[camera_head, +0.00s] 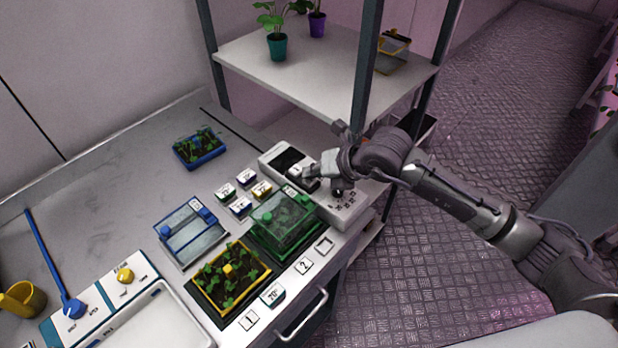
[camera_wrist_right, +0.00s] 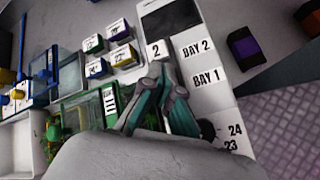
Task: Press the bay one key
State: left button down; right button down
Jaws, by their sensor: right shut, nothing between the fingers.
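A white control box (camera_head: 346,212) with a dark screen (camera_head: 288,159) stands at the bench's right end. In the right wrist view the box (camera_wrist_right: 225,112) bears the labels "BAY 2" (camera_wrist_right: 198,48) and "BAY 1" (camera_wrist_right: 206,78). A white key marked "2" (camera_wrist_right: 157,50) sits beside "BAY 2". The spot beside "BAY 1" is hidden behind my right gripper (camera_wrist_right: 168,80), so I cannot see the bay one key. The right gripper (camera_head: 303,179) is shut and empty, low over the box. I cannot tell whether it touches a key. My left gripper is not in view.
A green-lidded tray (camera_head: 283,222) stands close left of the box. Several small labelled blocks (camera_head: 241,206) lie behind it. A planted tray (camera_head: 229,277) and a clear blue-trimmed cover (camera_head: 190,232) are farther left. A shelf rack (camera_head: 300,65) with a dark post rises behind my right arm.

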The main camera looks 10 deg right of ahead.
aim_at(312, 180)
jog(key=shift+r+p, duration=0.3)
jog(key=shift+r, duration=0.25)
jog(key=shift+r+p, duration=1.65)
jog(key=shift+r, duration=1.4)
